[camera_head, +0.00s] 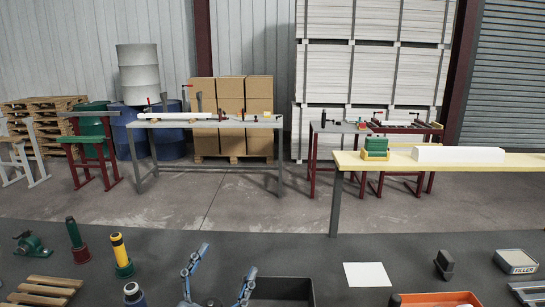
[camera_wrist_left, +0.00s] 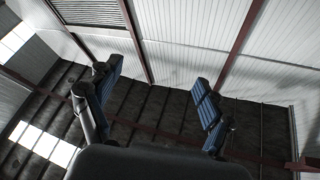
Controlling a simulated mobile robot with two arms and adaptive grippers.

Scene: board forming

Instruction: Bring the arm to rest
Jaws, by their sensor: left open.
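My left gripper (camera_head: 226,262) is at the bottom edge of the head view, over the near part of the dark worktop (camera_head: 200,229). Its two blue-padded fingers point up and stand well apart, with nothing between them. In the left wrist view the same open fingers (camera_wrist_left: 157,78) show against the ceiling and wall of the hall. The rest of the left arm is mostly out of the head view. My right gripper is not seen in either view.
The worktop's far middle is clear.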

